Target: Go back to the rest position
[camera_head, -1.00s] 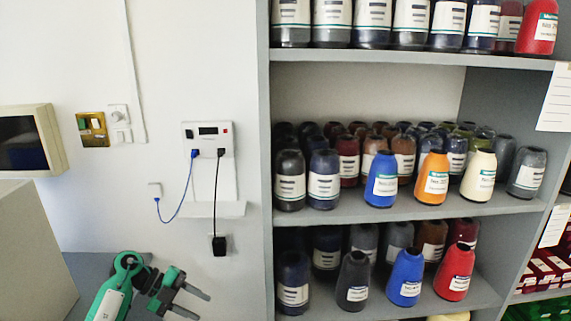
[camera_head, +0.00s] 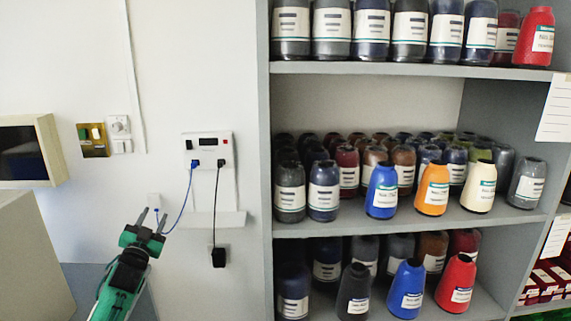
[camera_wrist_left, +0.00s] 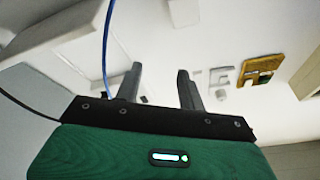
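My left gripper (camera_head: 151,218) is in the lower left of the head view, green and black, with its fingers pointing up toward the white wall. Its two fingers stand apart with nothing between them, and they also show apart and empty in the left wrist view (camera_wrist_left: 158,82). My right gripper is in neither view.
A grey shelf unit (camera_head: 265,165) on the right holds several rows of labelled bottles. A wall panel (camera_head: 207,142) carries a blue cable and a black cable with a black adapter (camera_head: 218,256). A beige box (camera_head: 35,260) stands at lower left.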

